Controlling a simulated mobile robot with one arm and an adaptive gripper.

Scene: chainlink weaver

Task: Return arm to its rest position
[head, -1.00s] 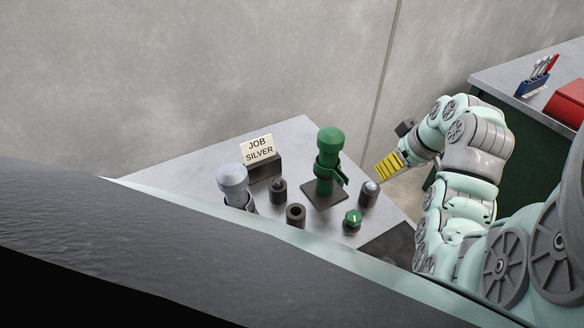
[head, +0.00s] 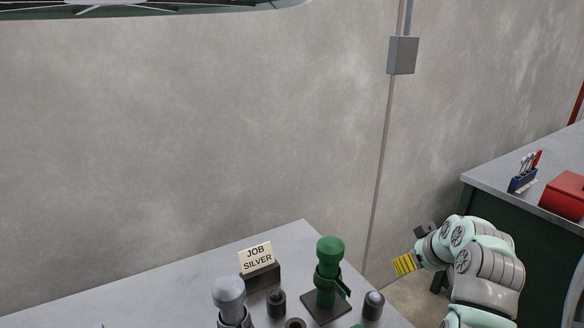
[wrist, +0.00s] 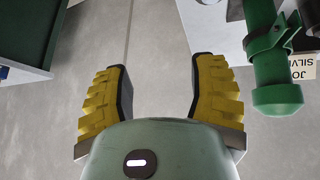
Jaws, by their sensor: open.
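My gripper (head: 404,264) is in the head view at the lower right, its yellow fingers pointing left, in the gap between the grey table and the dark green bench. In the wrist view my gripper (wrist: 160,92) has its two yellow fingers wide apart with only grey floor between them. It holds nothing. My arm is bent beside the table's right side, and its lower part is cut off by the frame.
A green post (head: 328,270) stands on the grey table (head: 180,290), near my gripper; it also shows in the wrist view (wrist: 275,60). A silver-topped post (head: 229,295), small dark holders and a "JOB SILVER" card (head: 256,258) stand there too. A green bench (head: 500,230) carries a red box (head: 566,196).

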